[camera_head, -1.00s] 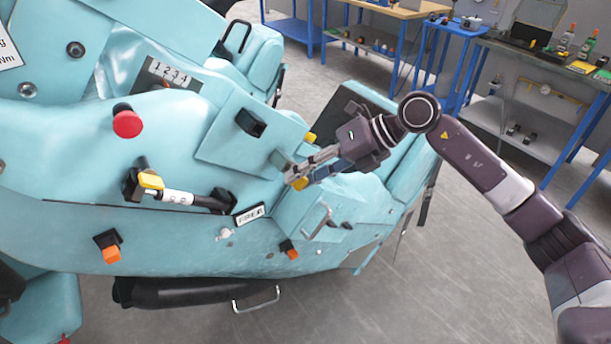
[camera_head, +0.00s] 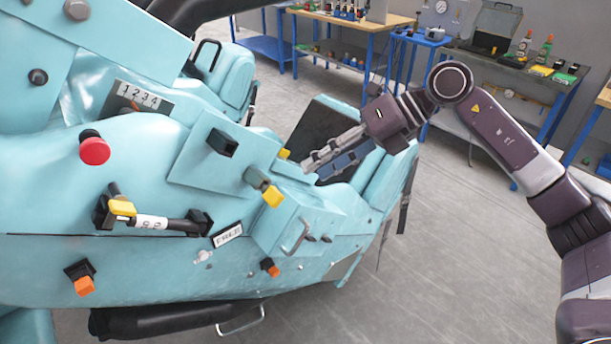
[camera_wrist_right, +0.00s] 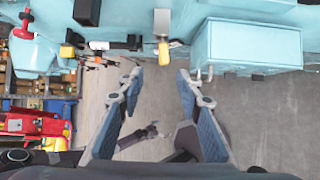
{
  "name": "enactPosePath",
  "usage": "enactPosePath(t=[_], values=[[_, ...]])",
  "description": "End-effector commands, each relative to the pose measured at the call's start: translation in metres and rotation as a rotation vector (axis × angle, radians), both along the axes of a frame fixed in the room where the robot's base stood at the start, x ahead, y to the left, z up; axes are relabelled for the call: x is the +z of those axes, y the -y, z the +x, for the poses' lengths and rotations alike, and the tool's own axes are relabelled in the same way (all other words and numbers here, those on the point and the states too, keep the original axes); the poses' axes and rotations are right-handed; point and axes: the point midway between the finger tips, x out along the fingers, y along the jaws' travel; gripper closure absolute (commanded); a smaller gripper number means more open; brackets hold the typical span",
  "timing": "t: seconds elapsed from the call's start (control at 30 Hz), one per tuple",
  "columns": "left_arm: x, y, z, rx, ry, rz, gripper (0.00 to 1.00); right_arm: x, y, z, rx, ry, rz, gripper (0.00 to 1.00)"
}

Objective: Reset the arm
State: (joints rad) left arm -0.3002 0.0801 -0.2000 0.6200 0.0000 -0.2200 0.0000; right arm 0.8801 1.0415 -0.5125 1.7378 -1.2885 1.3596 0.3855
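My right gripper (camera_head: 313,172) is open and empty, to the right of the turquoise coaster train car (camera_head: 130,180). A lever with a yellow tip (camera_head: 273,197) sticks out from the car, just left of the fingers and apart from them in the picture. In the right wrist view my right gripper (camera_wrist_right: 160,76) shows two blue-padded fingers spread apart. The yellow-tipped lever (camera_wrist_right: 163,52) stands beyond the gap between them. My left gripper does not show in the head view.
The car carries a red knob (camera_head: 95,150), a yellow-and-white handle (camera_head: 150,222), orange-tipped levers (camera_head: 85,286) and a turquoise box (camera_head: 290,225). Blue-legged workbenches (camera_head: 355,30) with tools stand behind. Grey floor (camera_head: 440,250) is clear right of the car.

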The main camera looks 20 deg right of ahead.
Motion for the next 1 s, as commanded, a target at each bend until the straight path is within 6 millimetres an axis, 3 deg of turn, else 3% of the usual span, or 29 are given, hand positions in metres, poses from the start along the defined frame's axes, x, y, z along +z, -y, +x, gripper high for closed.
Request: enactPosePath(t=[0.67, 0.77, 0.83, 1.0], values=[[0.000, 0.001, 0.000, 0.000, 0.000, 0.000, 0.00, 0.004, -0.001, -0.002, 0.006, 0.003, 0.018, 0.67], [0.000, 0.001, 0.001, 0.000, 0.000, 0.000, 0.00, 0.007, -0.026, -0.002, 0.022, 0.021, 0.102, 0.67], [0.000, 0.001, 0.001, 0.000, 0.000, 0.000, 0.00, 0.013, -0.056, -0.002, 0.031, 0.041, 0.214, 0.67], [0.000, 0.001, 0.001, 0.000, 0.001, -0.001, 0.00, 0.049, -0.123, -0.002, -0.017, 0.074, 0.604, 0.67]])
